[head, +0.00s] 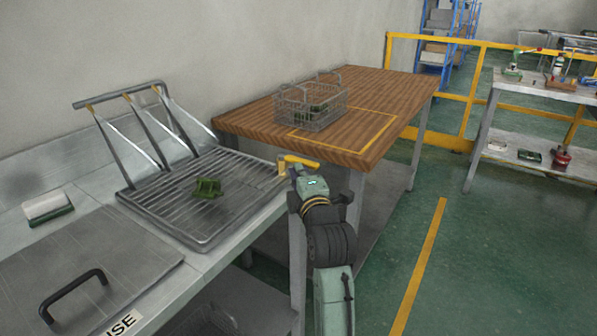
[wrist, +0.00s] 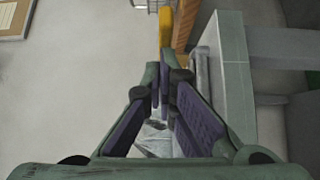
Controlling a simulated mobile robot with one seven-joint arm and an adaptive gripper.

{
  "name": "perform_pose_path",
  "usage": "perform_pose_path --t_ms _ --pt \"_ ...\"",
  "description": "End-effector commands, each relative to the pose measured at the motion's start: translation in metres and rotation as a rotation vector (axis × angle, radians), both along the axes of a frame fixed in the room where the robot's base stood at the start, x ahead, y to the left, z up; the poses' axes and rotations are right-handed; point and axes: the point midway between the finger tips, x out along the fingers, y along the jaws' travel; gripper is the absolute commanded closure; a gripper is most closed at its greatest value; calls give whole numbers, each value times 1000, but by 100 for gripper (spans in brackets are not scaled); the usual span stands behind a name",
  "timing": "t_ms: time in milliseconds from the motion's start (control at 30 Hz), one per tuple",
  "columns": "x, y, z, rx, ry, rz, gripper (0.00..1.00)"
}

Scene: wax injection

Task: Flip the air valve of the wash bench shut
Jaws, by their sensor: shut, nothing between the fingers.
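The air valve's yellow lever (head: 302,161) is at the far right corner of the wash bench (head: 240,226). In the head view it lies nearly level and reaches from its mount toward the right. In the wrist view a yellow piece, which looks like the lever (wrist: 166,27), shows just beyond the fingertips. My gripper (wrist: 160,76) is shut and empty, its tips close to the yellow piece. Whether they touch it I cannot tell. In the head view my gripper (head: 296,172) is just below and in front of the lever, its fingertips mostly hidden by the wrist.
A wooden table (head: 385,95) with a wire basket (head: 311,106) stands close behind the valve. A lid with a dark handle (head: 72,295) is at the near left. The green floor at right is clear.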

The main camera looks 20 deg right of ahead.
Motion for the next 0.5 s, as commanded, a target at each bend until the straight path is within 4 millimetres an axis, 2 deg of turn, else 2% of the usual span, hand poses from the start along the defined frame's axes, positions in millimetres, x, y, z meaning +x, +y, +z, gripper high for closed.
perform_pose_path --t_ms 500 --pt "1 -7 -1 0 -1 64 100"
